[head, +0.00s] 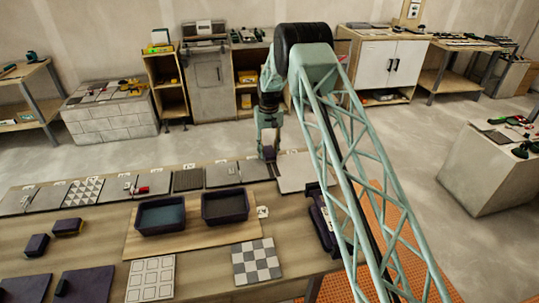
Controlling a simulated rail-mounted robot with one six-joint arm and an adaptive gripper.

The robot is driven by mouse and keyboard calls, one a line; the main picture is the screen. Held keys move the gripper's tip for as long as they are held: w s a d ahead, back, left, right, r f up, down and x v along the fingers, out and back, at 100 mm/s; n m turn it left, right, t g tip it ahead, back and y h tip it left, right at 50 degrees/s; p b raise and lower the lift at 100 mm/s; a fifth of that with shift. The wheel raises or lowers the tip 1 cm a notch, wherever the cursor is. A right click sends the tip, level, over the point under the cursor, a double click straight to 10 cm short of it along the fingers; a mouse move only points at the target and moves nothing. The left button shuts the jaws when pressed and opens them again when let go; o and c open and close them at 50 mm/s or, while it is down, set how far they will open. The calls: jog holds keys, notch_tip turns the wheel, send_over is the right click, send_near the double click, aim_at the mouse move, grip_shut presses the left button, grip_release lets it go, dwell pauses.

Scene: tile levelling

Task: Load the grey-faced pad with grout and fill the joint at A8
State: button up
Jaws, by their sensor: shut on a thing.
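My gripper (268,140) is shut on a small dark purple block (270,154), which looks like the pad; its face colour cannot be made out. It is low over the tile row, at the border between a grey tile (254,172) and a larger pale tile (297,178). Whether the pad touches them is unclear. The row's small labels are too small to read, so A8 cannot be confirmed. Two dark trays sit on a wooden board: one with blue-grey contents (160,230), one with dark brown contents (225,220). Which holds grout is not clear.
Two purple blocks, one plain (38,244) and one with yellow (67,227), lie at the left. A checkered tile (257,262) and a white patterned tile (151,278) lie in front. A dark purple long item (323,220) lies beside my arm.

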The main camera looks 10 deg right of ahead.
notch_tip(320, 180, up, 3)
jog(key=shift+s+f+p, duration=0.15)
jog(key=shift+p, duration=0.15)
jog(key=shift+r, duration=0.35)
jog(key=shift+r+p, duration=0.9)
jog(key=shift+r, duration=1.35)
